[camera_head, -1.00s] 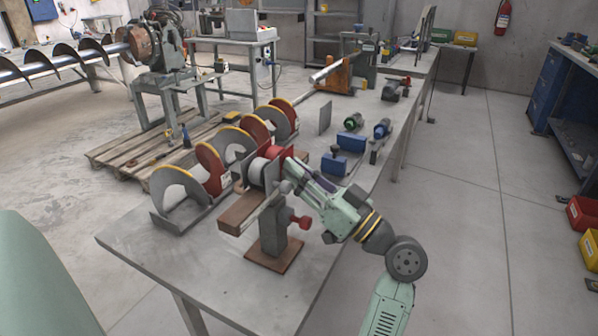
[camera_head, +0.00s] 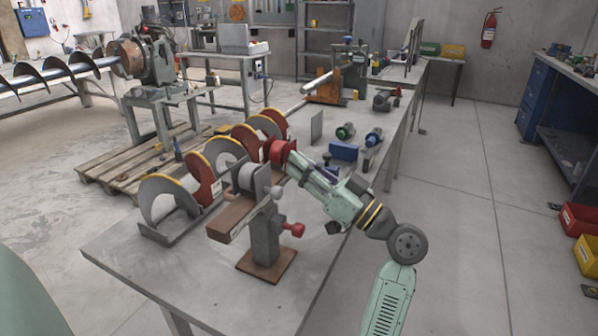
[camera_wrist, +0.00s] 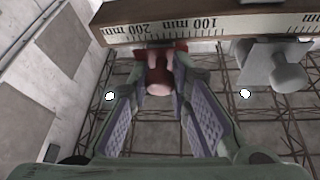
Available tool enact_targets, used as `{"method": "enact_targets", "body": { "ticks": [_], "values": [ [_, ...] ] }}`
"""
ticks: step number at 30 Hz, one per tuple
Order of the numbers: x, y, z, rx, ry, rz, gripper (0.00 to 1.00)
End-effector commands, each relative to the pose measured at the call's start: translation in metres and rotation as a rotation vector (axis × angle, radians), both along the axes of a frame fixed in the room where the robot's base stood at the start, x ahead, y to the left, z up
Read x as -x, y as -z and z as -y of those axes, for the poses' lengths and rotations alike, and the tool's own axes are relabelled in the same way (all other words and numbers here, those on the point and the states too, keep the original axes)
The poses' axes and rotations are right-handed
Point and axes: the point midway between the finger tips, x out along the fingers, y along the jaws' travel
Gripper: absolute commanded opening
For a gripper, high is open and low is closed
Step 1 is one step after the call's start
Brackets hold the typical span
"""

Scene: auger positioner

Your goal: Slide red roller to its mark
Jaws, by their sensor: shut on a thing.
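The red roller (camera_head: 279,150) sits toward the far end of the positioner's rail, beyond the grey roller (camera_head: 247,179), with a visible gap between them. In the wrist view, a red knob (camera_wrist: 159,83) stands out below the ruler (camera_wrist: 215,27), between my gripper's fingers (camera_wrist: 158,97). My gripper (camera_head: 287,163) is shut on this knob in the head view, where its tips largely hide it. The ruler shows 200 mm near the knob and 100 mm farther right. I cannot make out the mark itself.
A grey clamp with its knob (camera_wrist: 288,75) hangs from the rail right of my gripper. A stand with a red knob (camera_head: 293,229) supports the near end. The auger flights (camera_head: 203,178) lie close on the left. The bench front (camera_head: 150,260) is bare.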

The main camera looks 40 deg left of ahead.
Motion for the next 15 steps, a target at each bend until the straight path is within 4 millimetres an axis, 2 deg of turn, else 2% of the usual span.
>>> {"method": "enact_targets", "body": {
  "ticks": [3, 4, 7, 15],
  "values": [
    [-0.0004, 0.0003, 0.0004, 0.001, 0.002, -0.001, 0.00],
    [-0.0004, 0.0003, 0.0004, 0.001, 0.002, -0.001, 0.20],
    [-0.0002, 0.0002, 0.0004, 0.001, 0.002, -0.001, 0.27],
    [0.0002, 0.0001, 0.0004, 0.001, 0.001, 0.000, 0.28]
  ]
}}
